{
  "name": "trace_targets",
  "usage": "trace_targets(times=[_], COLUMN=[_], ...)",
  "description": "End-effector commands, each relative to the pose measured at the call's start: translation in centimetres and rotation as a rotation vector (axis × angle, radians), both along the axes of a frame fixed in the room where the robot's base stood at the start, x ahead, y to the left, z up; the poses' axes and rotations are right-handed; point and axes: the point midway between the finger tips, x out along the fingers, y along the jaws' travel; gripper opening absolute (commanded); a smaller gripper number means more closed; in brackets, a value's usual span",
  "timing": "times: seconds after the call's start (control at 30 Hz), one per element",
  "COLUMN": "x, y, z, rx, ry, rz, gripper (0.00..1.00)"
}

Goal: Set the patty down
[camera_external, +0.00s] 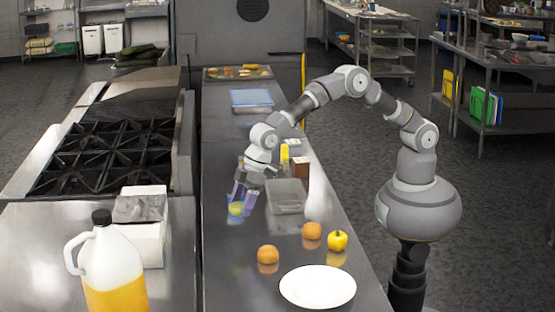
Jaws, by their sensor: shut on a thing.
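My gripper (242,206) reaches down low over the steel counter, left of a clear rectangular container (286,196).
A brown box (300,167) and a yellow bottle (284,153) stand behind the container. A stove (105,155) lies left. Bare counter (228,275) shows front left.

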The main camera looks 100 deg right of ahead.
Motion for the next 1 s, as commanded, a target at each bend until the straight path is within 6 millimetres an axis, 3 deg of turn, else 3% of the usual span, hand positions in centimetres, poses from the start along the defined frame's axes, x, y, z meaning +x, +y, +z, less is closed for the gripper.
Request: trace_targets(times=[0.1, 0.5, 0.9, 0.93, 1.0], x=[-0.1, 0.0, 0.0, 0.0, 0.0], y=[0.0, -0.1, -0.1, -0.1, -0.1], z=[-2.7, -8.8, -9.4, -9.3, -9.2], rx=[0.000, -0.001, 0.000, 0.000, 0.000], ry=[0.003, 0.003, 0.001, 0.001, 0.001], rz=[-0.001, -0.001, -0.002, -0.002, -0.002], gripper=[0.35, 0.35, 0.35, 0.74, 0.90])
